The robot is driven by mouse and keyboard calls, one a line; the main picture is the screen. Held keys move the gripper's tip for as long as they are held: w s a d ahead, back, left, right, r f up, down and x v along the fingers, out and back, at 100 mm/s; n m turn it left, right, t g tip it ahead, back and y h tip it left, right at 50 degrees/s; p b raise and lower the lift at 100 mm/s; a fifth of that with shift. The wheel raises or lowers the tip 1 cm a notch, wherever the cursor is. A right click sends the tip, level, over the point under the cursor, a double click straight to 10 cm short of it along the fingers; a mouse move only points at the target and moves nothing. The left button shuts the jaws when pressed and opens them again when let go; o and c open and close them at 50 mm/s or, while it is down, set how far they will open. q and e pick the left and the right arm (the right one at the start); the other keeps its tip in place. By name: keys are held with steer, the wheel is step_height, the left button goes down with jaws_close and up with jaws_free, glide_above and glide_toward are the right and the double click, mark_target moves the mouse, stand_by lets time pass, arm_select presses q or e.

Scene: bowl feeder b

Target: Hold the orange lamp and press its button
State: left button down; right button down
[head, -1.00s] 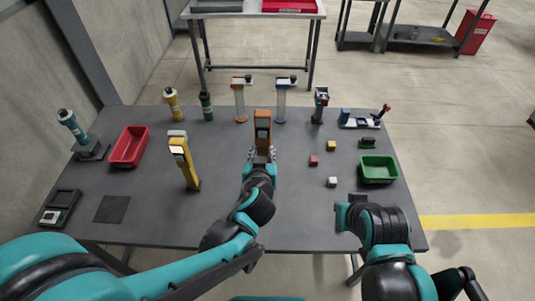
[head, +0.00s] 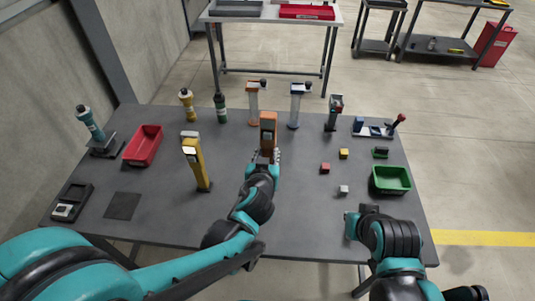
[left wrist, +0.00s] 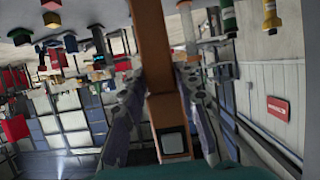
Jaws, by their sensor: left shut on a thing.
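The orange lamp (head: 268,128) stands upright at the middle of the table in the head view. My left gripper (head: 264,157) is shut on its lower body. In the left wrist view the orange lamp (left wrist: 152,45) runs down between the two fingers of my left gripper (left wrist: 157,85), and a grey square face shows at its lower end. I cannot make out the button. My right gripper (head: 358,217) is over the table's front right part, apart from the lamp; its finger opening cannot be made out.
A yellow lamp (head: 193,158) stands left of the orange one. A red bin (head: 144,145) is at the left and a green bin (head: 391,180) at the right. Small cubes (head: 325,168) lie between lamp and green bin. Several upright devices line the table's (head: 290,215) back.

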arm_select(q)
step_height(320, 180, down, 11)
steer(key=b, duration=0.9)
stand_by(2.1)
stand_by(0.4)
steer(key=c, duration=2.2)
jaws_free()
jaws_close()
